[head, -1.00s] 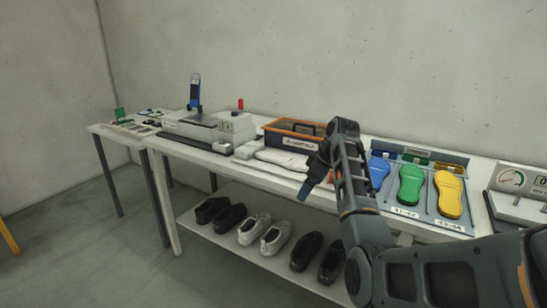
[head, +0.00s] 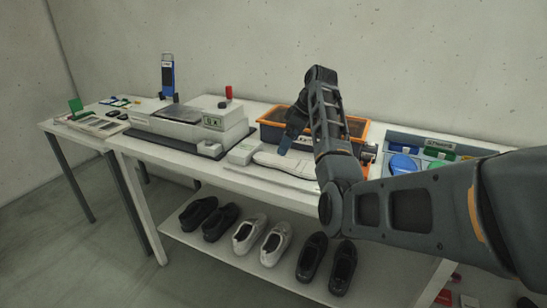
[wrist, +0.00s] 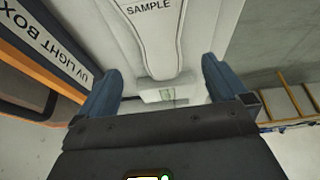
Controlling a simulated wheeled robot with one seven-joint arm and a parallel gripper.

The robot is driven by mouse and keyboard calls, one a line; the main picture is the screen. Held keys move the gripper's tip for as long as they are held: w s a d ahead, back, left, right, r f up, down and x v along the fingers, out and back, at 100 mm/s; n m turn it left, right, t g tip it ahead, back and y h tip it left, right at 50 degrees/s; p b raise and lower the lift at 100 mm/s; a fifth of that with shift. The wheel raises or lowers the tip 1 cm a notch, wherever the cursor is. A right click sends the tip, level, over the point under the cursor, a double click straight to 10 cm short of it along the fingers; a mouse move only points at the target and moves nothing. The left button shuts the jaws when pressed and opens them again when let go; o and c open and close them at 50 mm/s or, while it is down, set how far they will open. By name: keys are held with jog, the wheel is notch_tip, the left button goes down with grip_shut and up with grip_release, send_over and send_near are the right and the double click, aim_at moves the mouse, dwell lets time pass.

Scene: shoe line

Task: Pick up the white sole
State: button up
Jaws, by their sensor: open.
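The white sole (head: 278,161) lies flat on the white table, in front of the orange-rimmed box, partly hidden by my arm in the head view. In the wrist view a white sole-shaped piece marked SAMPLE (wrist: 150,50) runs from the top edge down between my fingers. My gripper (head: 284,145) points down over the sole. Its two blue fingers (wrist: 158,82) are open, one on each side of the sole's end, with nothing held. I cannot tell how high they are above it.
The UV light box (head: 271,132) stands right behind the sole. Blue and green soles (head: 402,163) lie at the right behind my arm. Several shoes (head: 250,235) stand on the lower shelf.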

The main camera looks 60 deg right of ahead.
aim_at(279, 160)
jog(key=p+x, duration=0.1)
jog(key=x, duration=0.6)
jog(key=shift+w+f, duration=0.15)
jog(key=shift+c, duration=0.2)
jog(key=c, duration=1.2)
